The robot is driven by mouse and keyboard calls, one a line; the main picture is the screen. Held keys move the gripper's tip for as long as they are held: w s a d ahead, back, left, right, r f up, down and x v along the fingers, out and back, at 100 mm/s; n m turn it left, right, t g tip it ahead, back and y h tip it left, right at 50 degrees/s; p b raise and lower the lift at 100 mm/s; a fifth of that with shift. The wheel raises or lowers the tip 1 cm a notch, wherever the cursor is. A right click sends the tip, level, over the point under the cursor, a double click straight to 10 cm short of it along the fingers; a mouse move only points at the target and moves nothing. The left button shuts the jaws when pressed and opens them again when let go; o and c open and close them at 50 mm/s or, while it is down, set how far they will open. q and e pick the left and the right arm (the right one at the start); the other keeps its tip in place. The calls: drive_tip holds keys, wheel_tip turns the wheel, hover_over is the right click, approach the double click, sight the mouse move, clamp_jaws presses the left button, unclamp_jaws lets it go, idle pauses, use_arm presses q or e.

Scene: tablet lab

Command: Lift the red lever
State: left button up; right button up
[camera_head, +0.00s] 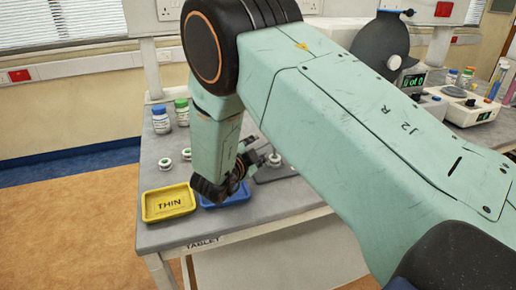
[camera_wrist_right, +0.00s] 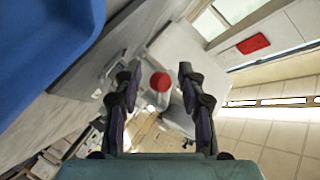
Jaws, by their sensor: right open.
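A round red knob (camera_wrist_right: 160,82), which I take to be the end of the red lever, shows in the right wrist view between the two fingers of my right gripper (camera_wrist_right: 157,92). It does not appear to touch either finger, and its distance is hard to judge. My right gripper (camera_head: 258,156) is open and empty. In the head view it is low over the grey table behind the blue tray, partly hidden by my own arm. I cannot make out the red lever in the head view. My left gripper is not in view.
The grey table (camera_head: 165,236) holds a yellow tray marked THIN (camera_head: 146,214), a blue tray (camera_head: 238,196) and bottles with blue (camera_head: 161,120) and green (camera_head: 182,113) caps. Lab devices (camera_head: 470,105) stand at right. A red wall panel (camera_head: 19,75) is at far left.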

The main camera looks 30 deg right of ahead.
drive_tip(key=shift+a, duration=0.3)
drive_tip(key=shift+s+r, duration=0.25)
drive_tip(key=shift+s, duration=0.05)
drive_tip(key=shift+c, duration=1.3)
drive_tip(key=shift+d+f, duration=0.1)
drive_tip(key=shift+d, duration=0.05)
drive_tip(key=c, duration=0.3)
drive_tip(key=shift+w+f, duration=0.1)
drive_tip(key=shift+w, duration=0.1)
clamp_jaws()
